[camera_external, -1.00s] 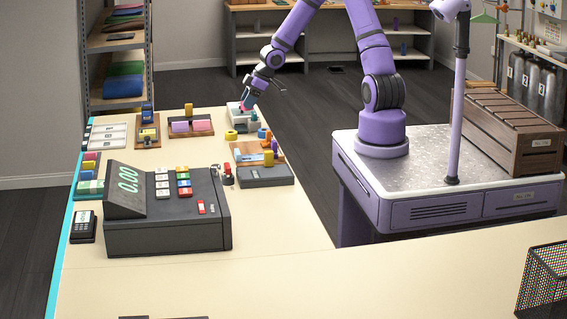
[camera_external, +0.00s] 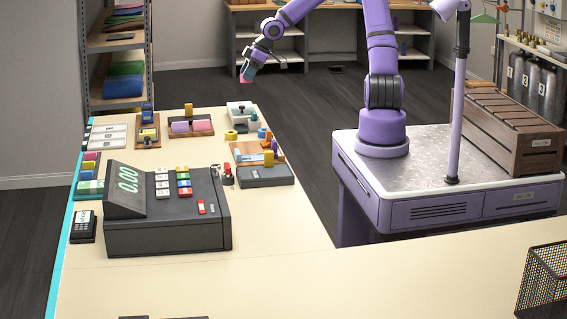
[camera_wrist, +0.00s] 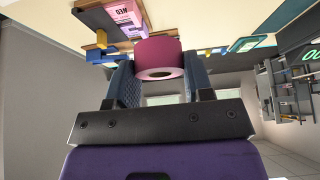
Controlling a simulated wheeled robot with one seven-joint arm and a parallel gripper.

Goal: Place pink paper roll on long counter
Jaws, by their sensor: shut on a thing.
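The pink paper roll (camera_wrist: 160,58) is held between the two dark fingers of my gripper (camera_wrist: 160,85) in the wrist view. In the external view my gripper (camera_external: 247,72) is raised above the far end of the long counter (camera_external: 270,275), and a bit of the pink roll (camera_external: 244,79) shows at its tip. The roll is clear of the counter. The lower part of the roll is partly hidden by the fingers.
A dark cash register (camera_external: 165,210) stands mid-counter. Several small items stand at the far end, including a white-and-green device (camera_external: 241,114) and a yellow tape ring (camera_external: 231,135). The front stretch of the counter is mostly bare, with a mesh basket (camera_external: 543,285) at right.

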